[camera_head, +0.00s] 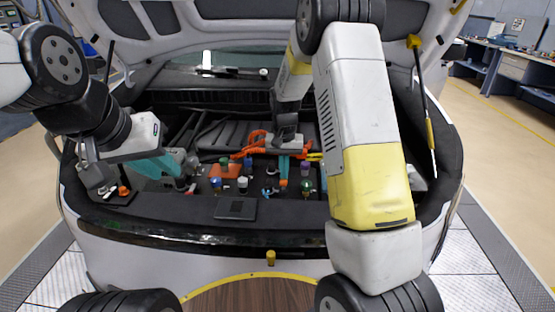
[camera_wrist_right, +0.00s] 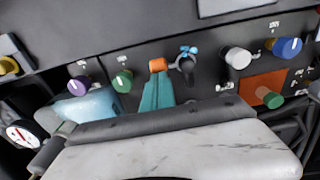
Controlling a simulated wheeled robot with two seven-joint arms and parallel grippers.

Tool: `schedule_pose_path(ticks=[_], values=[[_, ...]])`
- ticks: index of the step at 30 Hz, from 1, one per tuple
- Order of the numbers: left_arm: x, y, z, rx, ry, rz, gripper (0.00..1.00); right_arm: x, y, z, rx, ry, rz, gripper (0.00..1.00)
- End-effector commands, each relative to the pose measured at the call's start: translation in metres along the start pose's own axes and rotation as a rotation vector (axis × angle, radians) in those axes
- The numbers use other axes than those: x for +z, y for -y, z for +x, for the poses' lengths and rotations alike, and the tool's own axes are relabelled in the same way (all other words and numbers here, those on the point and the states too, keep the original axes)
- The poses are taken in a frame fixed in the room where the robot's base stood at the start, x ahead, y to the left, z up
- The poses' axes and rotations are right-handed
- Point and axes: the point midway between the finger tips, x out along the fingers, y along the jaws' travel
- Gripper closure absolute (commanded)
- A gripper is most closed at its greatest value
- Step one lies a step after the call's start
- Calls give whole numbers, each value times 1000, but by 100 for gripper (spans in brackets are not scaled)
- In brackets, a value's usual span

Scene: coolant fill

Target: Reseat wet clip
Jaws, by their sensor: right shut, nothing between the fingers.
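A small light-blue clip-like part (camera_wrist_right: 188,50) sits on a dark round fitting in the right wrist view. It also shows in the head view (camera_head: 268,190), too small to tell how it is seated. My right gripper (camera_head: 284,168) points down over the dark panel, its teal fingers (camera_wrist_right: 157,92) together. An orange cylindrical part (camera_wrist_right: 158,64) is right at their tips, beside the blue part, with nothing seen held between them. My left gripper (camera_head: 153,167) is over the left side of the bay, teal fingers pointing right; its finger gap is not clear.
Purple (camera_wrist_right: 78,85) and green (camera_wrist_right: 121,80) caps stand close beside the right fingers. A white cap (camera_wrist_right: 237,58) and an orange block (camera_wrist_right: 262,88) are on the other side. Orange cables (camera_head: 257,140) run behind. A dark flat plate (camera_head: 236,208) lies at the front edge.

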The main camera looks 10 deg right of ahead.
Motion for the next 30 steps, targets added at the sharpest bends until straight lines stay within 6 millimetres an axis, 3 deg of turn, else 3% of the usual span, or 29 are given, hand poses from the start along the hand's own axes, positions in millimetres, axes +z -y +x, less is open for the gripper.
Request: schedule_pose_path(ticks=[7, 30], values=[[0, 0, 0, 0, 0, 0, 76, 19, 1, 4, 0, -189, -4, 100], [0, 0, 0, 0, 0, 0, 76, 55, 0, 32, 1, -181, 0, 100]])
